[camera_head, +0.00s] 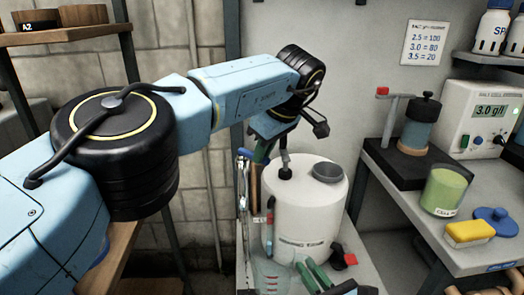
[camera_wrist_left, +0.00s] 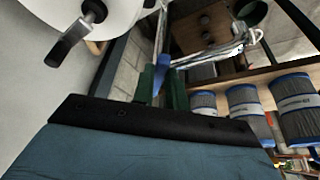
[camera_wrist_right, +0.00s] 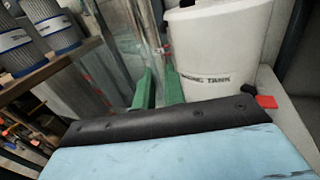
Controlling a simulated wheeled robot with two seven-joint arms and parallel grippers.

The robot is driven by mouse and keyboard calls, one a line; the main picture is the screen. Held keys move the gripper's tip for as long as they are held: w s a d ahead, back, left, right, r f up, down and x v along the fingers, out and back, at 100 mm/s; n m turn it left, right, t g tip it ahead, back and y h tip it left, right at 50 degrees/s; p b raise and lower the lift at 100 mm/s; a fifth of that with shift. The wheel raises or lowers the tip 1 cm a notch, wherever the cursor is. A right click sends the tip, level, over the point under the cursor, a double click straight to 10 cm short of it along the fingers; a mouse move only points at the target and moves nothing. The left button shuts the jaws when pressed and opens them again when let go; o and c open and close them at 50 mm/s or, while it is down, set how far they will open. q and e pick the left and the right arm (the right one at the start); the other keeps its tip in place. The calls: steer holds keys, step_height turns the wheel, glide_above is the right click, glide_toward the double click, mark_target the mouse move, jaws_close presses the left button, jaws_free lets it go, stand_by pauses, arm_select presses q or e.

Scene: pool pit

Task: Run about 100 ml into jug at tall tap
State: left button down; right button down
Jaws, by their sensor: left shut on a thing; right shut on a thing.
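The tall tap (camera_head: 243,190) is a slim chrome column left of the white tank, with a blue lever (camera_head: 244,153) at its top. My left gripper (camera_head: 261,152) is shut on that lever; the left wrist view shows the blue lever (camera_wrist_left: 161,78) between its green fingers. The clear jug (camera_head: 270,274) is low at the bottom of the head view, below the tap. My right gripper (camera_head: 308,275) is shut on the jug, its green fingers also in the right wrist view (camera_wrist_right: 157,90). The water level in the jug cannot be made out.
The white dosing tank (camera_head: 300,205) stands close right of the tap, with a red-handled valve (camera_head: 345,257) low in front. A right-hand bench holds a salt meter (camera_head: 480,118), green beaker (camera_head: 445,190), yellow sponge (camera_head: 468,233) and blue lid (camera_head: 495,218). Filter cartridges (camera_wrist_left: 247,108) stand on a shelf.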

arm_select(q)
steer(key=shift+w+r, duration=0.1)
stand_by(0.4)
steer(key=c, duration=1.4)
jaws_free()
steer(key=shift+a, duration=0.1)
steer(key=a+m+h, duration=0.1)
steer(key=m, duration=0.2)
steer(key=s+a+m+t+h, duration=0.1)
steer(key=a+m, duration=0.1)
steer(key=m, duration=0.1)
steer(key=s+a+m+h, duration=0.1)
steer(key=a+m, duration=0.1)
steer(key=m, duration=0.1)
steer(key=shift+s+m+t, duration=0.15)
steer(key=shift+m+t, duration=0.15)
steer(key=s+d+r+n+h, duration=0.2)
steer(key=s+r+h, duration=0.1)
steer(key=r, duration=0.8)
steer(key=s+d+r+n+t+h, duration=0.1)
steer(key=s+d+r+n+h, duration=0.1)
steer(key=r, duration=1)
steer(key=s+d+r+n+h, duration=0.2)
steer(key=s+r+h, duration=0.3)
steer(key=r, duration=0.7)
steer(key=shift+d+h, duration=0.15)
steer(key=shift+h, duration=0.65)
